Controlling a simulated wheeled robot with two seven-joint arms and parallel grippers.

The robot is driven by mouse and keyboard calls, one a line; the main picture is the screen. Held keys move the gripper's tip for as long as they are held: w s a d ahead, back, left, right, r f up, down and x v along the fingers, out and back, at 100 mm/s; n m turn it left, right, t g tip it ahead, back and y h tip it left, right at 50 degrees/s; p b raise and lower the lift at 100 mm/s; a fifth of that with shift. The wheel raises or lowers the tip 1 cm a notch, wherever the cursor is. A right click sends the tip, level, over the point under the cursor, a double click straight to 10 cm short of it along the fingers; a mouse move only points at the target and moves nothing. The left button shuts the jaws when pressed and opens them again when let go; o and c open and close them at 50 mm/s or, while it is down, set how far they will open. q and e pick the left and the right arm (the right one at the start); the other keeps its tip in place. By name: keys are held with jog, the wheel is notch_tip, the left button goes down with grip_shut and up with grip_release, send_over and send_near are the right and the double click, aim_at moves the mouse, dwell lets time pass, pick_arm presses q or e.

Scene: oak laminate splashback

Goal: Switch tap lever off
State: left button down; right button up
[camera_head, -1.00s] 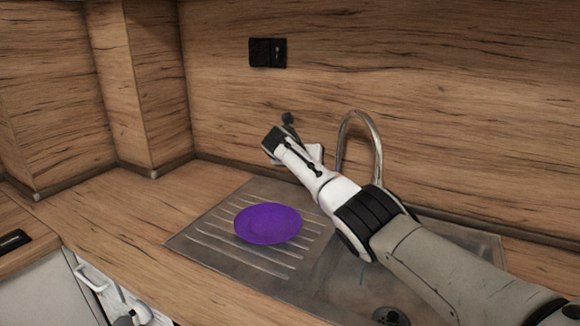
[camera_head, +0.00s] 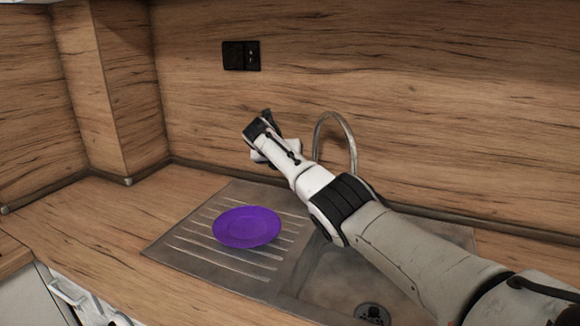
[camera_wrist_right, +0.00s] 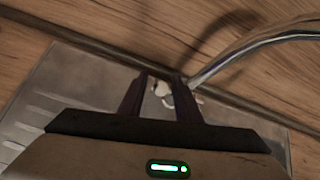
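The curved metal tap (camera_head: 336,128) stands at the back of the sink, its lower part hidden behind my right arm in the head view. In the right wrist view the tap's spout (camera_wrist_right: 240,52) rises to the upper right. A small pale metal piece (camera_wrist_right: 163,90), perhaps the tap lever, shows between the fingers; I cannot tell whether they touch it. My right gripper (camera_head: 264,117) is raised to the left of the tap. In the wrist view its two dark fingers (camera_wrist_right: 161,76) are apart, with a gap between them. My left gripper is out of view.
A purple plate (camera_head: 247,227) lies on the ribbed drainer of the metal sink (camera_head: 205,262). A drain (camera_head: 372,312) shows in the basin. A black socket (camera_head: 241,55) is on the wooden splashback. The counter (camera_head: 130,220) left of the sink is clear.

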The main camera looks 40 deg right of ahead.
jog(key=shift+r, duration=0.1)
jog(key=shift+s+a+r, duration=0.15)
jog(key=shift+a+r, duration=0.15)
jog(key=shift+a, duration=0.05)
jog(key=b+v, duration=0.1)
jog(key=v, duration=0.8)
jog(key=shift+s+a, duration=0.1)
